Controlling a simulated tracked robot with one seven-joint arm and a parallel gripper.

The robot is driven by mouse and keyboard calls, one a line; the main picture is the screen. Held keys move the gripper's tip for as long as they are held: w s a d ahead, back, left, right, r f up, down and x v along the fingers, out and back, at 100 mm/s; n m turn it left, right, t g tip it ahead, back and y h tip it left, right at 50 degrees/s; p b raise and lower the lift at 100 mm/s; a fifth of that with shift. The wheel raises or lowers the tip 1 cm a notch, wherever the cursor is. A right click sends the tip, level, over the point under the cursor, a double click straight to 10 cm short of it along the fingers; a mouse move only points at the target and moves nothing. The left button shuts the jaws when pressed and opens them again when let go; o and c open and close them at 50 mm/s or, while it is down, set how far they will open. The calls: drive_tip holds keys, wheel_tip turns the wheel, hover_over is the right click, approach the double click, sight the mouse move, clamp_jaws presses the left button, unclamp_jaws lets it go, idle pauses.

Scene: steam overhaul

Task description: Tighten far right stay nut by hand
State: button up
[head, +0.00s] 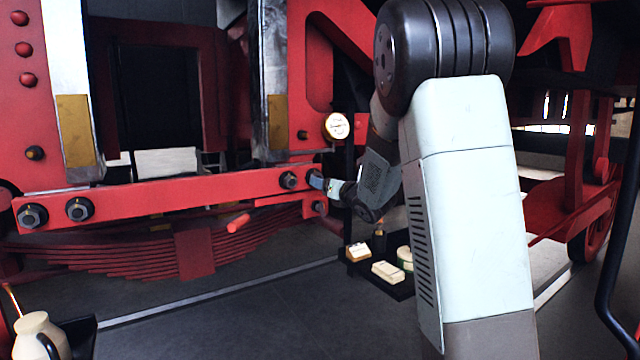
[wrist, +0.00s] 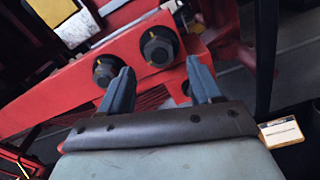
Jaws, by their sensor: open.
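The red stay (head: 150,199) is a long bar across the engine front with dark hex nuts. Two nuts sit at its left end, and one (head: 289,180) shows near its right end. In the wrist view the far right stay nut (wrist: 158,46) is a dark hex nut with a yellowish mark, beside its neighbour nut (wrist: 104,70). My gripper (head: 318,181) is at the stay's right end and hides the far right nut in the head view. In the wrist view my gripper (wrist: 160,68) is open and empty, with the far right nut just beyond and between its fingertips.
A pressure gauge (head: 337,126) stands above the stay's right end. A red leaf spring (head: 110,254) lies below it. A dark tray (head: 398,287) with small boxes and a tin is low beside my arm. A beige jug (head: 38,335) is at lower left.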

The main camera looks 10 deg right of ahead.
drive_tip(key=shift+x, duration=1.85)
drive_tip(key=c, duration=1)
